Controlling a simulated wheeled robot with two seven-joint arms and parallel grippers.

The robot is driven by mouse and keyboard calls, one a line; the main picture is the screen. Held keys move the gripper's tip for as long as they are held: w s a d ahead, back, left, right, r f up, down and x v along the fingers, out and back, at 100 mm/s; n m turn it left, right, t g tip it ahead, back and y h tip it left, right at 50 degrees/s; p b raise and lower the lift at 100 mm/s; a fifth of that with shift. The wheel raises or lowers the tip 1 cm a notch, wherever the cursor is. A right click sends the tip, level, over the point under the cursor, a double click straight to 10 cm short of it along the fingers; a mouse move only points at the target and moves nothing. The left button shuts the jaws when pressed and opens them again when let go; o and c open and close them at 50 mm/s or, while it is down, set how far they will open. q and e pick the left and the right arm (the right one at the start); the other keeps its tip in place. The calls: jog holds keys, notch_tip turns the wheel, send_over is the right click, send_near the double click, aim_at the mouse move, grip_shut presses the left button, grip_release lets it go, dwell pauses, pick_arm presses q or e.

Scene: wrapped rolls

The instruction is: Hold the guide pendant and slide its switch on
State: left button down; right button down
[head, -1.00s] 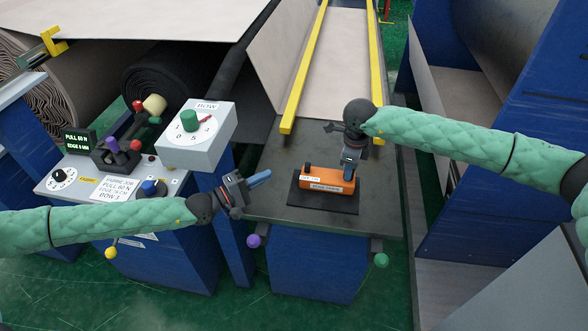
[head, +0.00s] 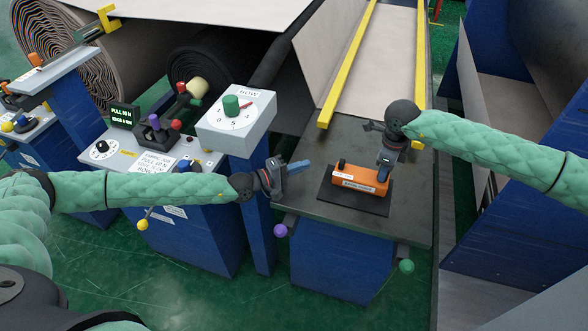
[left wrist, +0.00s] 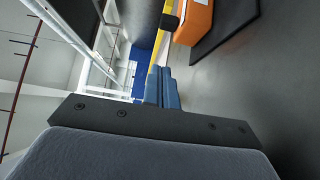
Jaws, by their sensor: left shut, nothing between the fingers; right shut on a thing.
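The orange guide pendant (head: 358,181) lies on a black mat (head: 325,197) on the dark table top, with a white label strip and a dark knob at its left end. My right gripper (head: 384,172) comes down from above and is shut on the pendant near its right end. My left gripper (head: 300,165) is shut and empty, left of the pendant and apart from it. In the left wrist view its blue fingertips (left wrist: 163,88) are together, and the pendant's end (left wrist: 196,20) shows beyond them. I cannot tell the switch's position.
The dark table (head: 400,220) has bare room around the mat. A grey dial box (head: 236,122) stands left of my left gripper. A control panel (head: 175,152) with knobs and levers is further left. Purple (head: 280,231) and green (head: 406,266) balls stick out at the table's front.

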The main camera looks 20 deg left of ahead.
aim_at(339, 165)
pick_arm(q)
jog(key=x, duration=0.5)
jog(key=d, duration=0.3)
jog(key=shift+s+d, duration=0.1)
jog(key=shift+d, duration=0.45)
jog(key=shift+s+d, duration=0.15)
jog(key=shift+d, duration=1.25)
pick_arm(e)
jog(key=shift+a, duration=0.1)
pick_arm(q)
jog(key=a, duration=0.4)
jog(key=shift+w+a, duration=0.2)
jog(key=shift+a, duration=0.05)
jog(key=v, duration=0.9)
jog(key=shift+s+a, duration=0.2)
jog(key=shift+s, duration=0.1)
